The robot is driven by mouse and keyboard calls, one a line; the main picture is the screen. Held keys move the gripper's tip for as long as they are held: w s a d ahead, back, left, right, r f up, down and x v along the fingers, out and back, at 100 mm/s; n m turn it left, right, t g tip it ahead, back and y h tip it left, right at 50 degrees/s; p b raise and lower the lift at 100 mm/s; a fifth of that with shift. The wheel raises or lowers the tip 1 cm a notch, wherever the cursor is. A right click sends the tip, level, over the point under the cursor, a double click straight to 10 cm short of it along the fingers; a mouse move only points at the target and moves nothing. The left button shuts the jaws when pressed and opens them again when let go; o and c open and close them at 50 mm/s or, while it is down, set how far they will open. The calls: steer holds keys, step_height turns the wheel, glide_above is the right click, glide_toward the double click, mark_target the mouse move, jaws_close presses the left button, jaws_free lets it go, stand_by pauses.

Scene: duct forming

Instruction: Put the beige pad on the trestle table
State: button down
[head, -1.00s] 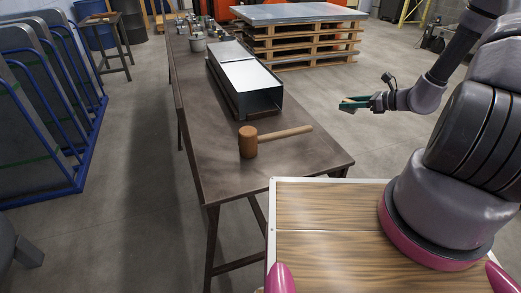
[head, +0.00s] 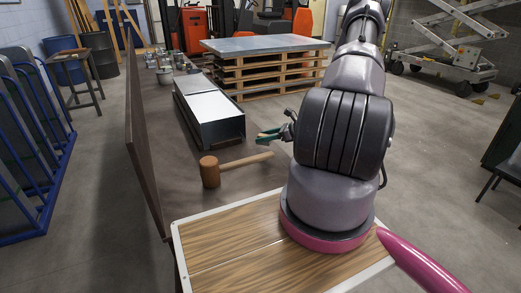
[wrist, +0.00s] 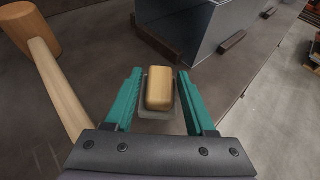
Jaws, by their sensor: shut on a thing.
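The beige pad (wrist: 160,88) is between the green fingers of my gripper (wrist: 163,98) in the wrist view, with a thin grey piece showing around and under it. My gripper (head: 268,135) is shut on it, near the right side of the long dark table (head: 245,178), close to the front end of the metal duct. In the wrist view the table top (wrist: 95,35) lies below the pad. The pad looks held above the surface, but the height is hard to judge.
A wooden mallet (head: 210,172) lies on the table, left of my gripper. An open sheet-metal duct (head: 210,112) lies behind it. Cans (head: 165,76) stand at the far end. A pallet stack (head: 265,68) stands behind. The table's near right part is bare.

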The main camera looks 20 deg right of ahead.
mark_target(265, 145)
steer(key=shift+d+f, duration=0.1)
steer(key=shift+f, duration=2.05)
steer(key=shift+f, duration=0.1)
steer(key=shift+c, duration=1.2)
jaws_free()
